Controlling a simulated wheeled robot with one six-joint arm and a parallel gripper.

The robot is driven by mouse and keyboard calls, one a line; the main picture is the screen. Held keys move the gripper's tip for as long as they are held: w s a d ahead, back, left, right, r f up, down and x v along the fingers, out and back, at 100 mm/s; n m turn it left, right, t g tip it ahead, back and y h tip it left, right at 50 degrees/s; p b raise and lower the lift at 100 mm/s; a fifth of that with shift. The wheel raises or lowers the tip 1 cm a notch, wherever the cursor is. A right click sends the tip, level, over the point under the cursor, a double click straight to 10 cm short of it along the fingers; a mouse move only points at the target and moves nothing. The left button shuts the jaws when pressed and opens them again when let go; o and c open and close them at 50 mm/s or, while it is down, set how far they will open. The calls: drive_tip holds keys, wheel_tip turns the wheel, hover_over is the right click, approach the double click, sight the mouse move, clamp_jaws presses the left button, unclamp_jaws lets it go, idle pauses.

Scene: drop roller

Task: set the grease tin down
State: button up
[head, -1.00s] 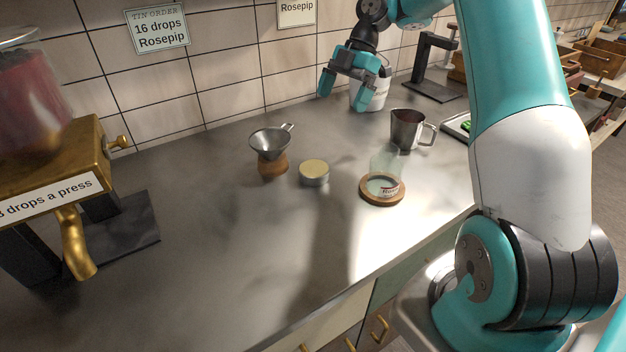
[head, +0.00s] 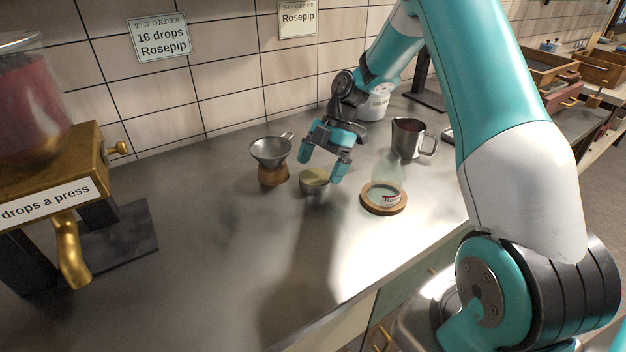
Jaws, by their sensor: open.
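The grease tin, a small round silver tin with a yellowish top (head: 313,187), stands upright on the grey counter (head: 220,240). It is between the funnel on its wooden stand and the glass flask. My gripper (head: 321,167) is open, its teal fingers pointing down just behind and above the tin's far right edge. One finger is at the tin's back left and the other at its right. I cannot tell whether either finger touches the tin. Part of the tin's far rim is close to or behind the fingers.
A metal funnel (head: 270,150) on a wooden stand is left of the tin. A glass flask (head: 386,185) on a wooden coaster and a metal jug (head: 408,138) are to the right. A brass dispenser (head: 68,245) stands far left. The front counter is clear.

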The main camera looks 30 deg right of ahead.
sight(315, 181)
drive_tip(key=shift+x, duration=1.35)
drive_tip(key=c, duration=1)
drive_tip(key=shift+c, duration=0.2)
